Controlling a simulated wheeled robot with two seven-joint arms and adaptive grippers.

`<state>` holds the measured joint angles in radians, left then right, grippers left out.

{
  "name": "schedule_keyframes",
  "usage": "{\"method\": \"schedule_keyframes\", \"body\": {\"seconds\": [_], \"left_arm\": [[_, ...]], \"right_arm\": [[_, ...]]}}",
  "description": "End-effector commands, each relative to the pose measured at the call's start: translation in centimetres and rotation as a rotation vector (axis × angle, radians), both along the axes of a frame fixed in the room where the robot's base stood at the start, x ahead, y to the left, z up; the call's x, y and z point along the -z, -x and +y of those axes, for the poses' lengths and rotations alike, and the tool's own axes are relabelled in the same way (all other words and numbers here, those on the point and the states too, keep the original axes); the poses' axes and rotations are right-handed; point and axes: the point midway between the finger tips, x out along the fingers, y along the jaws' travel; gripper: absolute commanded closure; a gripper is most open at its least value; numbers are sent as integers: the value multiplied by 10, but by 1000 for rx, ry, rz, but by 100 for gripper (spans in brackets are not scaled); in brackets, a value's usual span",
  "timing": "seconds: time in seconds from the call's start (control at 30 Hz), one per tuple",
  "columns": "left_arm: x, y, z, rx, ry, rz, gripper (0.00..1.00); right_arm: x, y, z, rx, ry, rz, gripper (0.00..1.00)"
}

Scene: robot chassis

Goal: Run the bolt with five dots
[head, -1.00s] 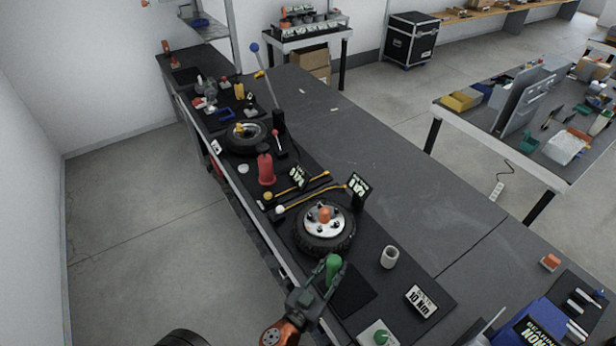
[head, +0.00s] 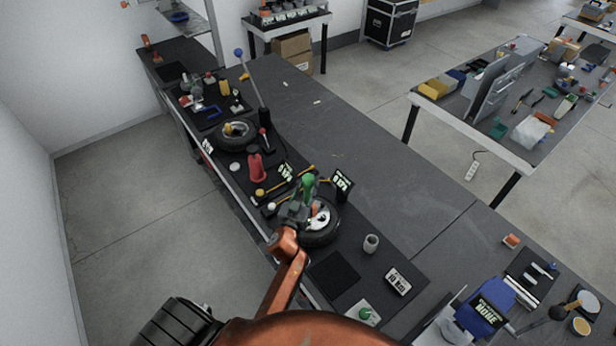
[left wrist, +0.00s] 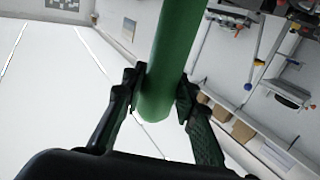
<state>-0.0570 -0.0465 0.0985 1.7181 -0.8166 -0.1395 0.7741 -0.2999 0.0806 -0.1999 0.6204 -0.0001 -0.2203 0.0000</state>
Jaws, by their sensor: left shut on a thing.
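My left gripper (head: 302,201) is shut on a green handled tool (head: 308,184). The tool's round green body also shows between both fingers in the left wrist view (left wrist: 172,60). It is over the wheel (head: 322,239), a black tyre with a silver hub (head: 323,213) lying flat on the bench. Gripper and arm hide part of the hub. An orange piece (head: 314,209) shows at the hub's middle. I cannot make out dots on any bolt, nor whether the tool touches one. My right gripper is not in view.
A dark display (head: 341,181) stands behind the wheel.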

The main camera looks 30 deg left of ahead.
Motion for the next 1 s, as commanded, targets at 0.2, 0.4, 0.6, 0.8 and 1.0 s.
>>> {"method": "schedule_keyframes", "body": {"seconds": [0.2,0.4,0.6,0.8,1.0], "left_arm": [[-4,-4,2,-2,-1,-4,100],[-4,-4,2,-2,-1,-4,100],[3,-3,2,-3,-1,-4,100],[24,-3,2,-3,1,-3,100],[41,-3,2,-2,-1,-5,100]], "right_arm": [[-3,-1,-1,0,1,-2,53],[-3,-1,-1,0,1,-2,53],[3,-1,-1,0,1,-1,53],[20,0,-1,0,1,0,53],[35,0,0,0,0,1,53]]}}
